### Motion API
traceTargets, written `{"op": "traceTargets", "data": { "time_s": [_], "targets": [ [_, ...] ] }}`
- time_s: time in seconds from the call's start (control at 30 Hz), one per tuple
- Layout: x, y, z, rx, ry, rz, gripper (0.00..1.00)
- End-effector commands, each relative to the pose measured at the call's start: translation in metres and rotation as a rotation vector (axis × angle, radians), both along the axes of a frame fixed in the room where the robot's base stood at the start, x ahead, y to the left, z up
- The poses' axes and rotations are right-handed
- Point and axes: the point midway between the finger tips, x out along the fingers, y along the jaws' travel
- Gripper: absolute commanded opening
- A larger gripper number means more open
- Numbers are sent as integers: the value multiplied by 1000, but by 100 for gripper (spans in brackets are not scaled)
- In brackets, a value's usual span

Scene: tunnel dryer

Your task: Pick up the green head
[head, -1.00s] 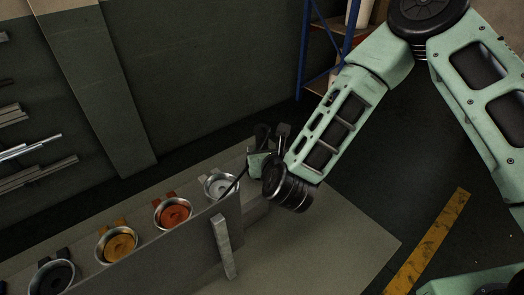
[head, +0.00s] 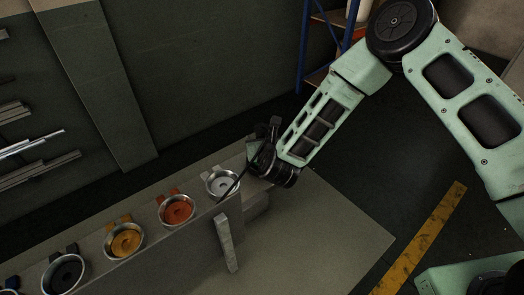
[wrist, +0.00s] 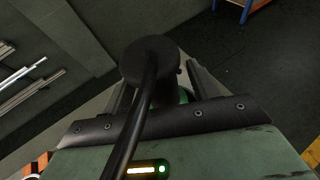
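The green head (wrist: 184,95) shows only as a small green patch between my gripper's fingers in the wrist view. A dark round part and a cable in front hide most of it. In the head view I cannot make it out; my gripper (head: 264,142) covers that end of the row. My gripper also shows in the wrist view (wrist: 160,92), its two dark fingers standing apart on either side of the green patch. Whether they touch it I cannot tell.
Left of my gripper, a row of metal cups holds a white head (head: 223,184), an orange-red head (head: 177,210), a yellow head (head: 126,242) and a black head (head: 66,274). A grey bench (head: 320,235) lies below. A blue-framed shelf (head: 305,60) stands behind.

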Motion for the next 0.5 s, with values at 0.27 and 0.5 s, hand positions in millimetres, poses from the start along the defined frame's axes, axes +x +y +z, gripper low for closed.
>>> {"op": "traceTargets", "data": {
  "time_s": [0.27,0.5],
  "targets": [
    [0,0,0,1,0,0,0],
    [0,0,0,1,0,0,0]
  ]
}}
